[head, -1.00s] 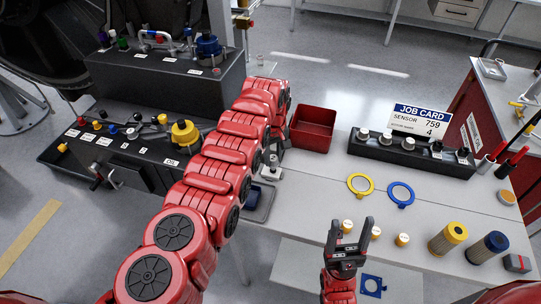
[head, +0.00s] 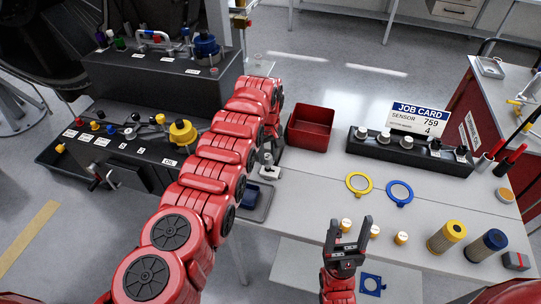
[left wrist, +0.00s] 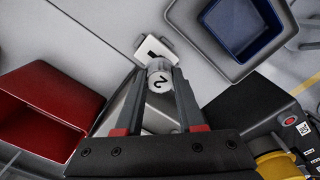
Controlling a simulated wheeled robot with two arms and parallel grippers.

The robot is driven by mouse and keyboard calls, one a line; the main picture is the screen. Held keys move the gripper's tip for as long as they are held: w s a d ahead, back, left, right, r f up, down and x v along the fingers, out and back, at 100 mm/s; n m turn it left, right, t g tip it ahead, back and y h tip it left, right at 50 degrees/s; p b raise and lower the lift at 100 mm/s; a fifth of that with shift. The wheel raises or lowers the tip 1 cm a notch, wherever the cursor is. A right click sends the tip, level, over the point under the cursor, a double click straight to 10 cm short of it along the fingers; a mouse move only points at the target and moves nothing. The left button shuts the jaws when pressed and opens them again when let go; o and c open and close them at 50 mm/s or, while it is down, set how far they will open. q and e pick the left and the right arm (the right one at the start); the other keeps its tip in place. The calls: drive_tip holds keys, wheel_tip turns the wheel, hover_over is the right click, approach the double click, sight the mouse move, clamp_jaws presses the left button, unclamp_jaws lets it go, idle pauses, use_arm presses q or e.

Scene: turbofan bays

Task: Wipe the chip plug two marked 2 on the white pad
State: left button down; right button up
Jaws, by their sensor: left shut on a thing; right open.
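The chip plug two is a pale cylinder with a 2 on its end (left wrist: 157,82), held between the fingers of my left gripper (left wrist: 158,98) in the left wrist view. The white pad (left wrist: 150,46) with a dark patch lies just beyond the plug there. Whether plug and pad touch, I cannot tell. In the head view the pad (head: 271,173) shows beside my left gripper (head: 268,158), which the red arm partly hides. My right gripper (head: 349,227) is open and empty above the front of the bench.
A red bin (head: 310,128) stands behind the pad and a tray with a blue container (head: 251,195) in front. A black rack (head: 405,154) with several plugs stands at the right, before the job card (head: 418,119).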

use_arm(q)
drive_tip(key=shift+w+a, duration=0.1)
drive_tip(key=shift+a, duration=0.4)
drive_tip(key=shift+s+d, duration=0.25)
drive_tip(key=shift+d, duration=0.55)
drive_tip(key=shift+s+d, duration=0.3)
drive_tip(key=shift+d, duration=0.55)
drive_tip(key=shift+w+a, duration=0.3)
drive_tip(key=shift+a, duration=0.5)
drive_tip(key=shift+w+a+b, duration=0.25)
drive_tip(key=shift+a+b, duration=0.2)
drive_tip(key=shift+a, duration=0.4)
drive_tip(key=shift+s+d, duration=0.2)
drive_tip(key=shift+d, duration=0.65)
drive_tip(key=shift+s+d+b, duration=0.3)
drive_tip(key=shift+d, duration=0.5)
drive_tip(key=shift+w+a, duration=0.25)
drive_tip(key=shift+a, duration=0.7)
drive_tip(key=shift+a, duration=0.1)
